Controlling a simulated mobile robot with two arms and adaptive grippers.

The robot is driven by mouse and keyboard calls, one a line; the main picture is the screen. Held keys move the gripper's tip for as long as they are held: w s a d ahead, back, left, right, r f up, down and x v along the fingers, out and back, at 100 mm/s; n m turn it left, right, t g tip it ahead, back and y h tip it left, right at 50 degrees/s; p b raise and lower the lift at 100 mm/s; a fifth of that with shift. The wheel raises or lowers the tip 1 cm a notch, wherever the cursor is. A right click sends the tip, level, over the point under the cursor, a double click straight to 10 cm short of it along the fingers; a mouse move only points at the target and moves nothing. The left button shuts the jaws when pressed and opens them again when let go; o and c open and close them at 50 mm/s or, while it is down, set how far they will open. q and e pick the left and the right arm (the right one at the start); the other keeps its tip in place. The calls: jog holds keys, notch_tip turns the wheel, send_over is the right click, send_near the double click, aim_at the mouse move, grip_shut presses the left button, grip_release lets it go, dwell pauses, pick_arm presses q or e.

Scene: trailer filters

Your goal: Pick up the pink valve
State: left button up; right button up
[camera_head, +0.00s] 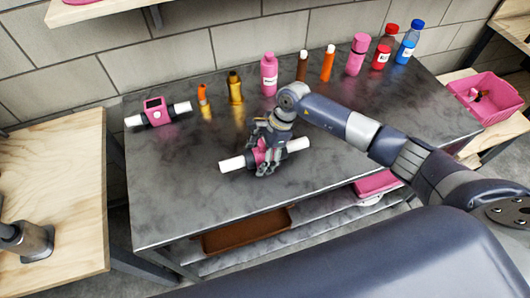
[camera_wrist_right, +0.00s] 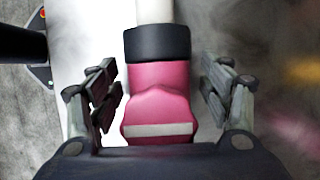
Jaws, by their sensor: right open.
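The pink valve (camera_head: 259,154) lies on the dark grey table, with a white pipe end sticking out on each side. My right gripper (camera_head: 265,160) is over it from above and hides part of its body. In the right wrist view the valve's pink body (camera_wrist_right: 160,105), with a black collar and a white pipe, sits between the fingers. The right gripper (camera_wrist_right: 162,100) is open, with a gap between each finger and the pink body. A second pink device (camera_head: 155,111) with white pipe ends lies at the table's left. My left gripper is not in view.
Several bottles stand along the back edge, including a pink one (camera_head: 268,75) and a blue one (camera_head: 409,42). A pink crate (camera_head: 490,115) is at the right. A brown tray (camera_head: 245,232) lies on the lower shelf. The table's front left is clear.

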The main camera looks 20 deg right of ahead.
jog(key=c, duration=1.4)
jog(key=shift+o, duration=0.2)
jog(key=shift+r, duration=0.15)
